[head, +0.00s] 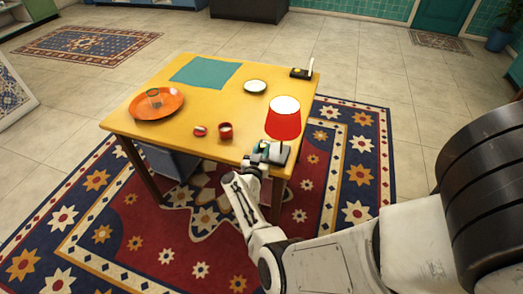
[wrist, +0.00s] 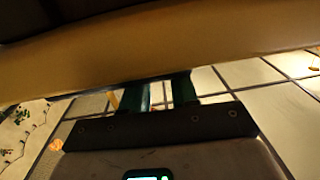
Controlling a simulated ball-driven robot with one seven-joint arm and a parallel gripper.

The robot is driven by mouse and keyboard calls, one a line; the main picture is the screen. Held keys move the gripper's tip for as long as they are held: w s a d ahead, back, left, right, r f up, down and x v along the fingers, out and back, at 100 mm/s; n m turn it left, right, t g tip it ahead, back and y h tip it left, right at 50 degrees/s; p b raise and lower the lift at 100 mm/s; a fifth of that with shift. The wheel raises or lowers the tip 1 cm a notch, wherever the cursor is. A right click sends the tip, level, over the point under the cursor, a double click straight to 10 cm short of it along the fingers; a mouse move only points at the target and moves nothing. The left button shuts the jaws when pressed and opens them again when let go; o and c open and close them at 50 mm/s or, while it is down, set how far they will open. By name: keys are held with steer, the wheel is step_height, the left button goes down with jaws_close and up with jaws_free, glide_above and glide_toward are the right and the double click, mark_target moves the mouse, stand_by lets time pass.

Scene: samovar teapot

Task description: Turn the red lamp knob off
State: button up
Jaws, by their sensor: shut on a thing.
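The red lamp (head: 283,122) stands at the front right corner of the yellow table, its shade lit from inside. Its grey base (head: 280,151) is partly covered by my gripper (head: 260,151), which is at the base's left side. The knob is hidden in the head view. In the wrist view my gripper's two green fingers (wrist: 160,88) stand a little apart, and their tips go out of sight behind a broad tan band. The knob cannot be made out there; from the gripper's place at the base, it is shut on the lamp knob.
The yellow table (head: 185,105) also holds an orange plate (head: 145,113), a teal cloth (head: 205,72), a white saucer (head: 255,86), a red cup (head: 225,132) and a small red item (head: 199,131). A small dark box (head: 301,73) is at the back right. A patterned rug lies below.

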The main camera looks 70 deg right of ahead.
jaws_close()
steer(key=shift+w+f+g, duration=0.1)
steer(key=shift+g, duration=0.3)
steer(key=m+g+b, duration=0.2)
steer(key=g+b, duration=0.1)
steer(key=m+g+b, duration=0.1)
steer(key=g, duration=0.1)
steer(key=shift+w+f+m, duration=0.3)
steer(key=shift+w, duration=0.1)
steer(key=m+g+b, duration=0.1)
steer(key=b, duration=0.1)
steer(key=m+g+y+b, duration=0.1)
steer(key=g+b, duration=0.1)
steer(key=m+g+b, duration=0.1)
steer(key=b, duration=0.1)
steer(key=shift+w+d, duration=0.1)
steer(key=shift+w, duration=0.15)
steer(key=shift+r+m+g+y+b, duration=0.2)
steer(key=shift+m+g+y+b, duration=0.35)
steer(key=shift+g+b, duration=0.45)
steer(key=shift+w+r+y+b, duration=0.1)
steer(key=shift+r+y+b, duration=0.15)
steer(key=shift+b, duration=0.1)
steer(key=o, duration=0.7)
jaws_free()
